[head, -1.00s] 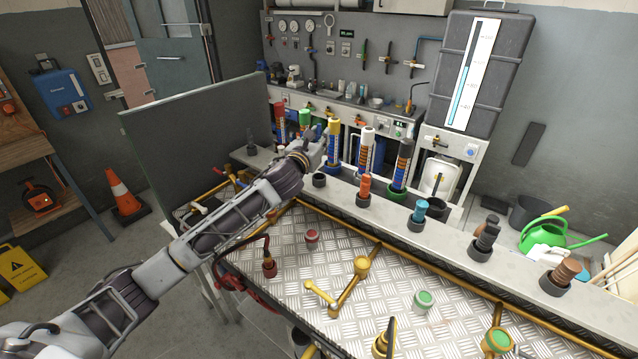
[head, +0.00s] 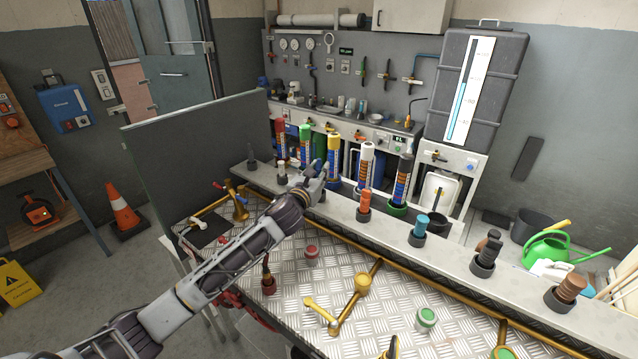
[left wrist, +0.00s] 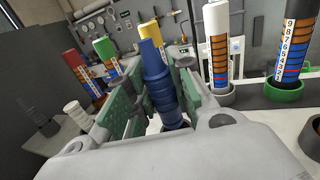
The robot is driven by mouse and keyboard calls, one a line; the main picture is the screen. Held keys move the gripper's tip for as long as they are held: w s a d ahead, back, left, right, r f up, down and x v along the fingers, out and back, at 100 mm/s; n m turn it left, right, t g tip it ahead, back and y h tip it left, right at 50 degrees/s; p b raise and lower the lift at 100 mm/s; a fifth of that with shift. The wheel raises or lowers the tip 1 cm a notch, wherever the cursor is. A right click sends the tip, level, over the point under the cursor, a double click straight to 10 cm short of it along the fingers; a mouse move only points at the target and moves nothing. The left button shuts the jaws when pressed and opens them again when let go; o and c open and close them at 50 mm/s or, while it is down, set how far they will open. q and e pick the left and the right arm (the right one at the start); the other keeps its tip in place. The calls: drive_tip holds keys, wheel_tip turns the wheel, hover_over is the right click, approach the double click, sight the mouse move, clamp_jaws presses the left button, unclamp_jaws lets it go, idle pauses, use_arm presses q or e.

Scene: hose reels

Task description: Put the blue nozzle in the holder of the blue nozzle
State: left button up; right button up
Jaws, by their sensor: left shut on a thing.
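My left gripper (left wrist: 160,95) is shut on the dark blue nozzle (left wrist: 156,72), which stands nearly upright between the green finger pads in the left wrist view. In the head view the left gripper (head: 313,182) is over the grey ledge (head: 393,224), between a pale nozzle (head: 283,172) and an orange nozzle (head: 364,203). The nozzle's lower end is partly hidden by the gripper. A dark ring shows around or just behind it; I cannot tell whether the nozzle is inside a holder.
A turquoise nozzle (head: 420,225), a black nozzle (head: 486,252) and a brown nozzle (head: 568,290) stand in dark holders along the ledge. Marked tubes, including a yellow one (head: 334,152) and a white one (head: 365,165), stand behind. A dark panel (head: 200,150) rises at left.

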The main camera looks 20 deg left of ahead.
use_arm(q)
drive_tip(key=shift+f, duration=1.9)
use_arm(e)
drive_tip(key=shift+d+f, duration=0.2)
drive_tip(key=shift+d, duration=0.15)
drive_tip(key=shift+d, duration=0.2)
use_arm(q)
drive_tip(key=shift+f, duration=0.15)
